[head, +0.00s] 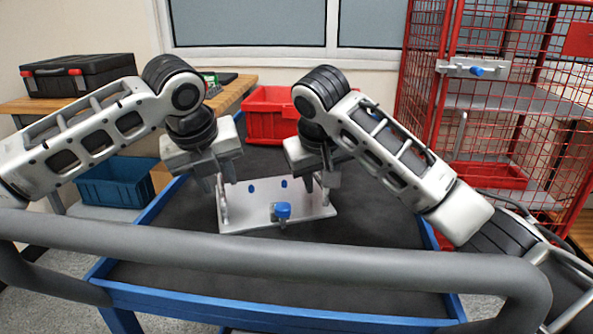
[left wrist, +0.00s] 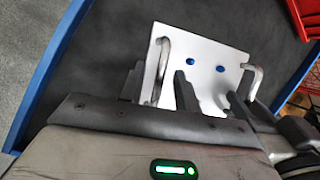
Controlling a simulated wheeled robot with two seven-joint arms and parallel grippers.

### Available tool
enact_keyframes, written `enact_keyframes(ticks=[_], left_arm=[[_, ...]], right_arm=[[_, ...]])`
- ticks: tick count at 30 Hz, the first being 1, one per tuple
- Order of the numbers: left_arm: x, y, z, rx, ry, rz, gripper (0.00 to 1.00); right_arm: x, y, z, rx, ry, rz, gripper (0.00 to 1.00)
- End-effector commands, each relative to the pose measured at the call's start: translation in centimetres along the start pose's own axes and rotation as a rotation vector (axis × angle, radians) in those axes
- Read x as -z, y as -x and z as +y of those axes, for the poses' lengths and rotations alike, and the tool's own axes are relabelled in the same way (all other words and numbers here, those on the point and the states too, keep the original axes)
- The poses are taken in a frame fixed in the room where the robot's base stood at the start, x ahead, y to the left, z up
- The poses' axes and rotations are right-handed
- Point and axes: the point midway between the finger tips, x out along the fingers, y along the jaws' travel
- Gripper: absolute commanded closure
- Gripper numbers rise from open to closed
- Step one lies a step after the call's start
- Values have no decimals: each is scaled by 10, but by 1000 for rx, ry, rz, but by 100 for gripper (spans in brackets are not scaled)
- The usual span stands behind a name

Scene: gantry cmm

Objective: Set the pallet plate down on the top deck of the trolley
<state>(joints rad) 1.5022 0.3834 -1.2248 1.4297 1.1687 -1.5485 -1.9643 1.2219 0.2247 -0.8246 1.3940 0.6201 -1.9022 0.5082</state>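The pallet plate (head: 262,210) is a white plate with blue knobs and a metal handle at each side. It appears to lie flat on the dark top deck (head: 375,268) of the blue-edged trolley. My left gripper (head: 220,184) is open at the left handle. In the left wrist view, its fingers (left wrist: 160,85) stand apart on either side of that handle (left wrist: 161,66), with gaps. My right gripper (head: 320,183) is at the right handle, its fingers apart; the handle is partly hidden there. The right handle (left wrist: 255,80) also shows in the left wrist view.
A red bin (head: 268,120) stands at the deck's back edge. A grey bar (head: 280,256) crosses in front of the trolley. A red mesh cage (head: 500,135) stands at the right, and a blue bin (head: 118,183) at the left. The deck's front is clear.

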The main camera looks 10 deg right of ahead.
Motion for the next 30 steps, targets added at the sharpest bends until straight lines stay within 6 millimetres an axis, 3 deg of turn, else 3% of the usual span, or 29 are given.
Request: enact_keyframes(ticks=[6,13,20,30], left_arm=[[-1,50,0,3,0,-4,68],[-1,87,1,-1,1,-2,68],[0,98,1,-2,1,0,68],[0,98,1,-1,1,-1,68]], right_arm=[[0,0,0,1,1,1,68],[0,0,0,1,1,1,68],[1,9,-1,2,1,3,68],[2,75,2,-6,2,9,68]])
